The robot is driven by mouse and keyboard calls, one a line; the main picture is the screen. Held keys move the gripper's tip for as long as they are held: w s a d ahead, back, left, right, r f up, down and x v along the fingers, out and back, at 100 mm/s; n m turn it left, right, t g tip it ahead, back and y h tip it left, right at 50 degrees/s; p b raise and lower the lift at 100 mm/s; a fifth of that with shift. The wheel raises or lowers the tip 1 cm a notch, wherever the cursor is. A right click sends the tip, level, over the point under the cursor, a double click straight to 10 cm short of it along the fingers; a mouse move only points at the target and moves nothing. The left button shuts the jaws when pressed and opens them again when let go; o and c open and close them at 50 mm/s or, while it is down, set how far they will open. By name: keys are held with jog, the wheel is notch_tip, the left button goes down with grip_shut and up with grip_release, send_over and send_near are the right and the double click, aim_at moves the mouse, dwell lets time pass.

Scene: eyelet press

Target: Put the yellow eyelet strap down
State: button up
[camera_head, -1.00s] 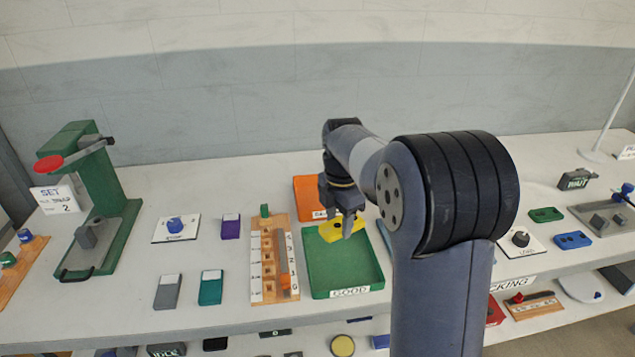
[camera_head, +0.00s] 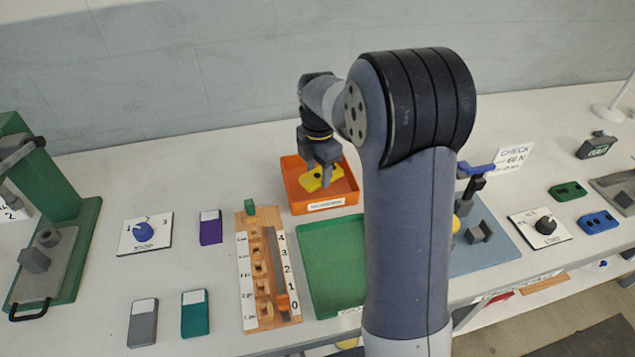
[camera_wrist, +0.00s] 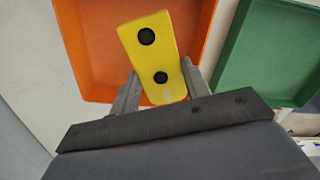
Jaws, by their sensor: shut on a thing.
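The yellow eyelet strap (camera_head: 320,177) is a flat piece with two dark holes, seen clearly in the wrist view (camera_wrist: 154,60). My gripper (camera_head: 322,168) is shut on it, with a finger at each side of its near end. In the head view the strap is over the orange tray (camera_head: 347,197), which carries a white label on its front. In the wrist view the orange tray (camera_wrist: 100,85) lies behind the strap. I cannot tell the exact height of the strap above the tray floor.
A green tray (camera_head: 333,270) stands in front of the orange one. A wooden rack (camera_head: 250,270) with numbered slots is to its left. Purple (camera_head: 210,228), teal (camera_head: 195,315) and grey (camera_head: 143,322) blocks and a blue knob plate (camera_head: 146,233) lie further left. A green press (camera_head: 70,250) stands far left.

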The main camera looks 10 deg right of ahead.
aim_at(318, 195)
jog(key=shift+f, duration=2.55)
jog(key=shift+f, duration=0.1)
jog(key=o, duration=0.8)
jog(key=shift+c, duration=0.2)
notch_tip(318, 195, up, 12)
jog(key=shift+r, duration=0.1)
